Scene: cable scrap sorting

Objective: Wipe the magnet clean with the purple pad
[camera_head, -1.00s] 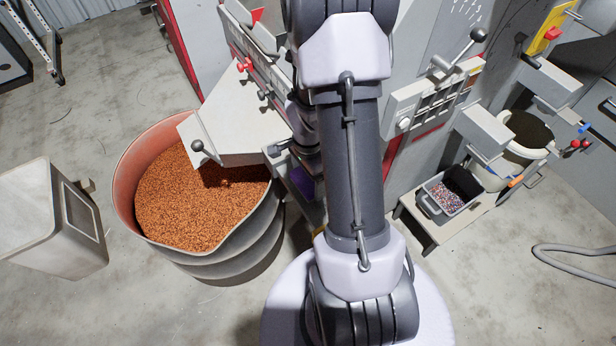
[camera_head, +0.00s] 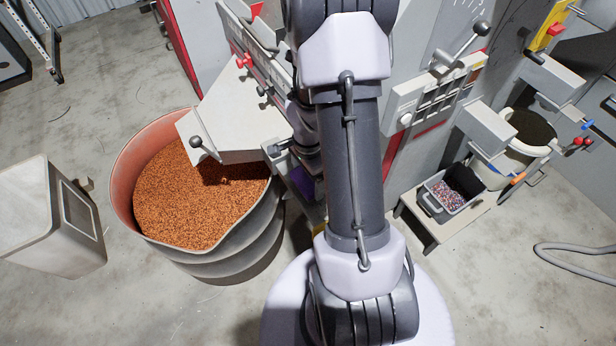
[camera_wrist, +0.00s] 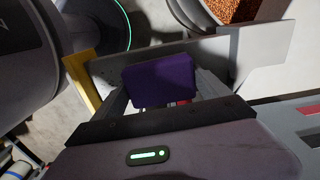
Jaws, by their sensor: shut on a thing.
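The purple pad (camera_wrist: 160,80) is between the fingers of my gripper (camera_wrist: 162,88) in the wrist view, its broad face toward the camera. My gripper is shut on it. A small purple patch (camera_head: 302,184) also shows in the head view beside my arm, right of the chute. The pad is in front of a grey plate (camera_wrist: 107,72); I cannot tell whether they touch. A bit of red shows just below the pad. I cannot pick out the magnet with certainty; the pad and my arm hide part of that area.
A round tub of copper granules (camera_head: 125,190) stands under a grey chute (camera_head: 235,125). A pale bin (camera_head: 45,220) is at the left. At the right, a dark tray (camera_head: 432,205) and a white bucket (camera_head: 490,177) stand by the machine. A hose (camera_head: 570,268) lies on the floor.

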